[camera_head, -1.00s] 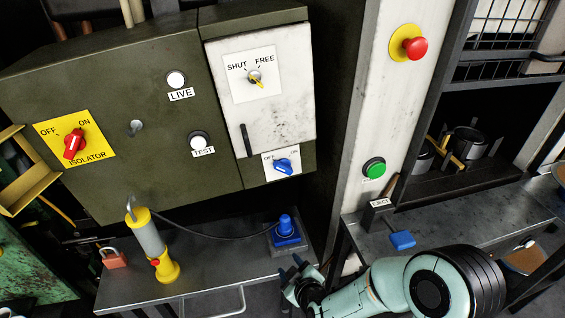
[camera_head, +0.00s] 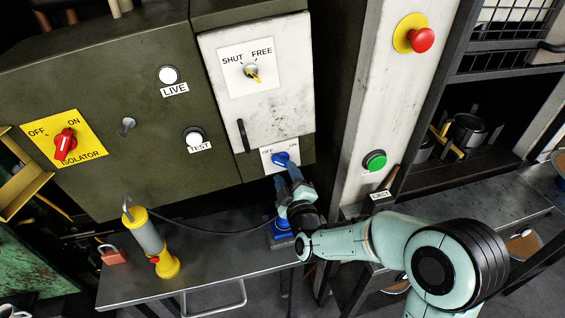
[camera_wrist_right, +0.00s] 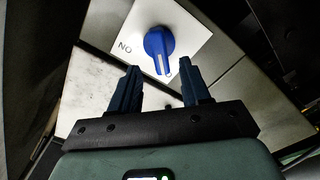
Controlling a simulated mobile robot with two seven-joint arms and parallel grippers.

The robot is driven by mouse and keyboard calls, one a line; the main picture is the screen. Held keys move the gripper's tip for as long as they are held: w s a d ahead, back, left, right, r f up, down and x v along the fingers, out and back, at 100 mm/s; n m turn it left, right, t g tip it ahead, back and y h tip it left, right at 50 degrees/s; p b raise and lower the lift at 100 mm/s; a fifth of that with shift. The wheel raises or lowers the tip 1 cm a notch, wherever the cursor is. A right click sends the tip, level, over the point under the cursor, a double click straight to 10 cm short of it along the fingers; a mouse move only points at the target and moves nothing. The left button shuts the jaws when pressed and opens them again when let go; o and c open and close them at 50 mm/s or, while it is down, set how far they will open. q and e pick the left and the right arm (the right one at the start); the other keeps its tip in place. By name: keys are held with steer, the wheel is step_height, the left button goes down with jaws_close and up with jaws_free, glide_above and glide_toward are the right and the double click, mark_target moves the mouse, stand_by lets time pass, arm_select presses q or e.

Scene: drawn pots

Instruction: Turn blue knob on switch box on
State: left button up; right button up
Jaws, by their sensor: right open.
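The blue knob (camera_head: 280,159) sits on a white OFF/ON plate (camera_head: 266,154) at the lower right of the switch box (camera_head: 110,130). In the right wrist view the blue knob (camera_wrist_right: 158,42) is just beyond the fingertips, with its white pointer mark toward me. My right gripper (camera_head: 286,176) is just below and in front of the knob. In the right wrist view my right gripper (camera_wrist_right: 160,72) is open, its two fingers apart with nothing between them. The knob looks centred between the fingers and apart from them. My left gripper is not in view.
A red isolator handle (camera_head: 65,144), a SHUT/FREE selector (camera_head: 252,71) and LIVE and TEST buttons are on the box. A yellow and grey lamp (camera_head: 150,245) and a red padlock (camera_head: 112,255) are on the metal bench (camera_head: 215,262). A green button (camera_head: 375,160) is on the post.

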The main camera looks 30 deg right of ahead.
mark_target(282, 164)
steer(key=x, duration=0.4)
steer(key=shift+w+p, duration=0.1)
steer(key=shift+p, duration=0.25)
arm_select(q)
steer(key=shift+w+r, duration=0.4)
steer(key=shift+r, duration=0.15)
